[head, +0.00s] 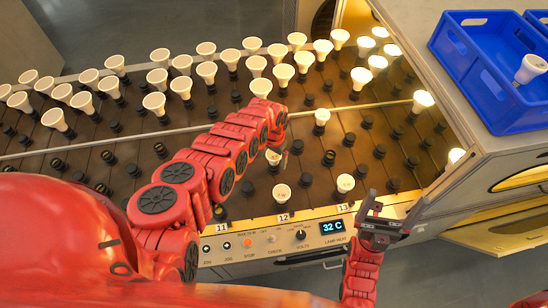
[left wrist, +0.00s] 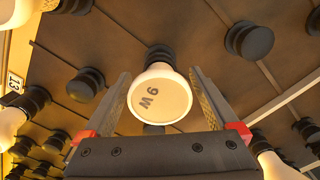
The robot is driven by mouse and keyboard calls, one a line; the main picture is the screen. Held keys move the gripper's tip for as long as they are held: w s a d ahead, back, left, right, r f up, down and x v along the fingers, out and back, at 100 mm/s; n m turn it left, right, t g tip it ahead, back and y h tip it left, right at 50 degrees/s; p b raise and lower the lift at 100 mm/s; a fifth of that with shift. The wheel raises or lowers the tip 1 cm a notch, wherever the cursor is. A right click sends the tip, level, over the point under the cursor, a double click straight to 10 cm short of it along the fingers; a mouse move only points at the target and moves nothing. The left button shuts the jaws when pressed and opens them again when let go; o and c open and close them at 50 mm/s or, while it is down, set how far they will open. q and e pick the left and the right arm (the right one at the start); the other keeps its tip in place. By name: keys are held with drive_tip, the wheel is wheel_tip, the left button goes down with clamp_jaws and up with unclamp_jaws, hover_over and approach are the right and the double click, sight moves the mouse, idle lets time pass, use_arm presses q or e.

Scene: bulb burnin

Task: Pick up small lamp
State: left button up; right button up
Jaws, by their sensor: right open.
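The fingers are spread, with a narrow gap on each side of the lamp. In the head view my left gripper (head: 279,142) reaches down over the rack, close to a white lamp (head: 273,157) that it partly hides. My right gripper (head: 381,222) is open and empty at the rack's front edge, right of the control panel.
Other lamps stand close by, at the front marks 12 (head: 281,192) and 13 (head: 345,183), and one lit lamp (head: 322,116) behind. Rows of lamps fill the back; several at right are lit. Many front sockets are empty. A blue crate (head: 468,80) holding a lamp stands at right.

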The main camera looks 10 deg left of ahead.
use_arm(q)
drive_tip(key=c, duration=1.1)
drive_tip(key=shift+c, duration=0.2)
